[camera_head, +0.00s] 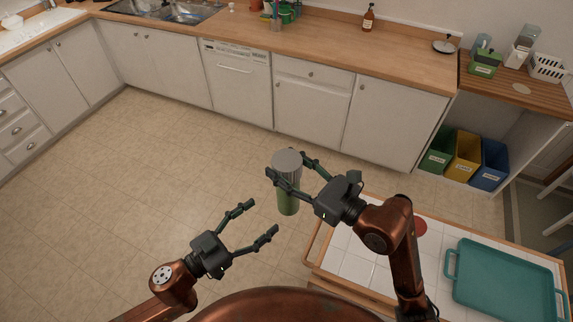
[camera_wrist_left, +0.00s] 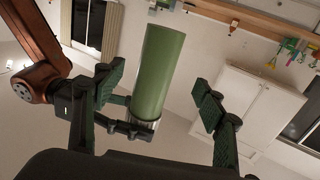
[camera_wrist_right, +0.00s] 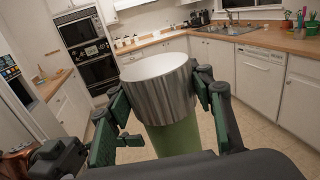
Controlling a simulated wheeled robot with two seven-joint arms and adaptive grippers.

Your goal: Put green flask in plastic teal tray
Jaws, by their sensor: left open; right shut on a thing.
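The green flask (camera_head: 288,203) has a grey ribbed metal cap and hangs upright in the air, left of the tiled cart. My right gripper (camera_head: 289,168) is shut on its capped upper part. In the right wrist view the cap (camera_wrist_right: 160,90) sits between the fingers, with the green body below. My left gripper (camera_head: 256,219) is open and empty, lower and left of the flask. In the left wrist view the flask (camera_wrist_left: 158,70) shows beyond the open fingers. The teal tray (camera_head: 500,282) lies on the cart at the lower right and looks empty.
Counters with a brown bottle (camera_head: 368,17) run along the back. Green, yellow and blue bins (camera_head: 465,155) stand at right. The floor is clear.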

